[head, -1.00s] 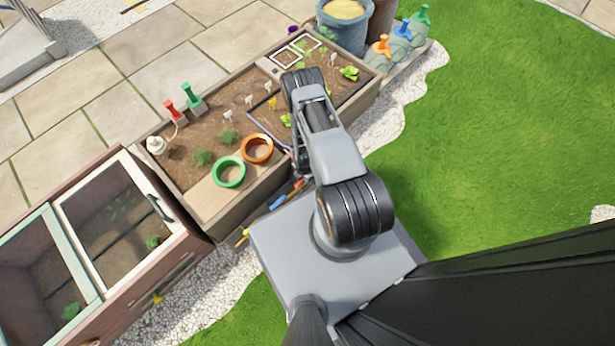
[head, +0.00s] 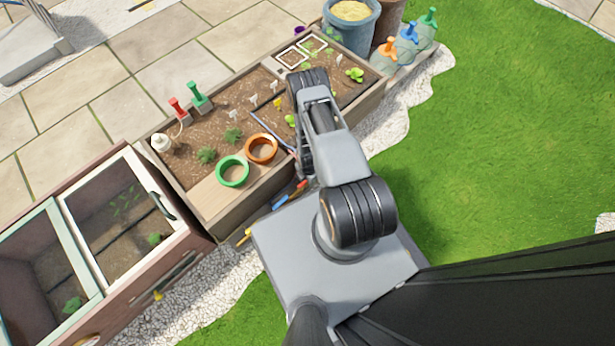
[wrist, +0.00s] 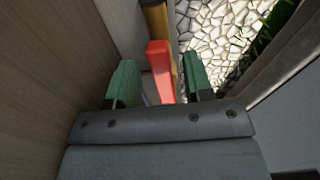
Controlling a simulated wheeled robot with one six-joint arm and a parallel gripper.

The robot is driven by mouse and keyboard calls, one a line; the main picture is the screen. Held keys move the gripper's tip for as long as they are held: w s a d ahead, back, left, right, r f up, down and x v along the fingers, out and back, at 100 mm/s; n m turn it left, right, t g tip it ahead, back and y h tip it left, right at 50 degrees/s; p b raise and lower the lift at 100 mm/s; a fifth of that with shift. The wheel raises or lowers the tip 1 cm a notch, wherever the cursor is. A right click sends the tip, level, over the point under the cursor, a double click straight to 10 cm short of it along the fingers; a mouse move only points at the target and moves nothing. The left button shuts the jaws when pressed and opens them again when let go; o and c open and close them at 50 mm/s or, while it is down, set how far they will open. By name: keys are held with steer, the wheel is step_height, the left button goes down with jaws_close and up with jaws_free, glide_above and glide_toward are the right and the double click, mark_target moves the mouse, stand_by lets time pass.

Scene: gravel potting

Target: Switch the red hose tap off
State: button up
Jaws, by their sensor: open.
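The red lever of the hose tap (wrist: 160,68) stands upright in the wrist view, between the two green fingers of my gripper (wrist: 160,72). The fingers are open, with a gap visible on each side of the red lever. A brown-orange part (wrist: 156,25) shows just beyond the lever. In the head view, a small red piece (head: 302,184) shows low on the near side of the planter, close beside my arm. My gripper is mostly hidden by the arm there.
The planter's wooden wall (wrist: 50,70) rises close on the left in the wrist view. White gravel (wrist: 215,35) lies to the right. A blue handle (head: 281,200) and a yellow one (head: 244,236) sit along the planter's near side. Open lawn (head: 510,150) lies to the right.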

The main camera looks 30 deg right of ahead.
step_height(320, 180, up, 14)
steer(key=p, duration=0.6)
steer(key=shift+f, duration=0.1)
stand_by(0.4)
steer(key=w+a+r+m+t+p, duration=0.1)
steer(key=w+r+m+p, duration=0.35)
steer(key=r, duration=1.05)
steer(key=a+r+m+p, duration=0.15)
steer(key=r+p, duration=0.55)
steer(key=r, duration=0.9)
steer(key=w+r+m+t+p, duration=0.1)
steer(key=w+r+m+p, duration=0.3)
steer(key=r, duration=1.1)
steer(key=s+a+r+m+p, duration=0.1)
steer(key=s+r+m+p, duration=0.2)
steer(key=r, duration=0.8)
steer(key=s+a+r+m+t+p, duration=0.1)
steer(key=s+a+r+m+p, duration=0.1)
steer(key=s+r+m+p, duration=0.2)
steer(key=s+a+r+m+p, duration=0.2)
steer(key=s+r+p, duration=0.6)
steer(key=r, duration=1.1)
steer(key=shift+m+t+p, duration=0.3)
steer(key=shift+m, duration=0.8)
